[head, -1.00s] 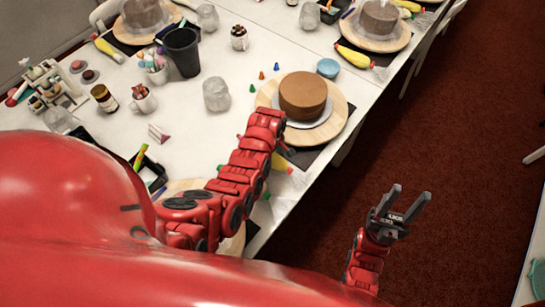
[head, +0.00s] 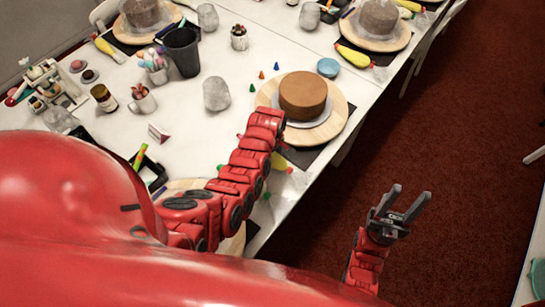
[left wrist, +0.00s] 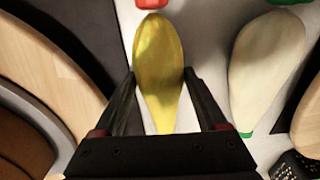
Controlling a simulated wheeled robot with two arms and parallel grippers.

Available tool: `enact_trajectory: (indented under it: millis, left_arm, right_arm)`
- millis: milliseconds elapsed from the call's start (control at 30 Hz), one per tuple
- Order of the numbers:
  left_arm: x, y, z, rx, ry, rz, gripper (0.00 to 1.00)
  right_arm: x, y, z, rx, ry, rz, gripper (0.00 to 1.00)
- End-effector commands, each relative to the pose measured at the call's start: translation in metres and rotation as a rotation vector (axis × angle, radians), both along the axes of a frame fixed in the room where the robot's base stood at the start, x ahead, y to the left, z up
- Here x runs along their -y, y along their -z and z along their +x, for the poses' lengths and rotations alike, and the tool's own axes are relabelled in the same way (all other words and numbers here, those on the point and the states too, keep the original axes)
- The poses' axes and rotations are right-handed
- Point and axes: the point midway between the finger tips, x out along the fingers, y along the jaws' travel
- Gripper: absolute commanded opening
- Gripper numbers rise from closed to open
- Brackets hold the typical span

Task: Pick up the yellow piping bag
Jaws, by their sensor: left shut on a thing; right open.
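The yellow piping bag (left wrist: 158,65) lies between the fingers of my left gripper (left wrist: 160,88) in the left wrist view, with a red piece at its top end. My left gripper is shut on the bag's narrower part. In the head view a bit of the yellow bag (head: 279,161) shows at the table edge, below the brown cake; my left arm hides the rest and most of the gripper. My right gripper (head: 411,194) is open and empty, over the floor right of the table.
A pale piping bag (left wrist: 265,72) lies close to the right of the yellow one. The brown cake (head: 303,95) stands on a wooden turntable (head: 338,112). A cup (head: 216,94) and a black tumbler (head: 182,52) stand further left.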

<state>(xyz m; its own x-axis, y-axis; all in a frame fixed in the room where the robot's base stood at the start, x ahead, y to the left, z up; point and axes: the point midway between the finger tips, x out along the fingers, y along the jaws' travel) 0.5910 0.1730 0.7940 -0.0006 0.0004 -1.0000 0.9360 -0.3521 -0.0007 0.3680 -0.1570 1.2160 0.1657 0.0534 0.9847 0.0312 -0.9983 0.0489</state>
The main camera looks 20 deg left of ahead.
Motion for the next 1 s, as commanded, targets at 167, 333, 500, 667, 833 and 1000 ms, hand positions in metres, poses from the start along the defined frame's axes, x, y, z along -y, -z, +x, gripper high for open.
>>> enact_trajectory:
  millis: [167, 333, 500, 667, 833, 1000]
  left_arm:
    - [0.000, -0.010, 0.002, 0.005, 0.000, 0.000, 0.52]
    - [0.001, -0.031, 0.003, 0.007, 0.000, -0.001, 0.52]
    - [0.000, -0.059, 0.003, 0.011, -0.001, 0.000, 0.52]
    - [0.001, -0.089, 0.001, 0.004, -0.001, -0.003, 0.52]
    - [0.000, -0.098, 0.000, 0.002, -0.002, -0.002, 0.52]
    - [0.000, -0.098, 0.000, 0.001, -0.002, 0.000, 0.52]
  right_arm:
    - [0.000, 0.007, 0.000, 0.000, 0.000, 0.000, 0.50]
    - [0.000, 0.019, 0.000, 0.000, 0.000, 0.000, 0.50]
    - [0.000, 0.031, 0.000, 0.000, 0.000, 0.000, 0.50]
    - [0.000, 0.020, 0.000, 0.000, 0.000, 0.000, 0.50]
    - [0.000, 0.015, 0.000, 0.000, 0.000, 0.000, 0.50]
    - [0.000, 0.016, 0.000, 0.000, 0.000, 0.000, 0.50]
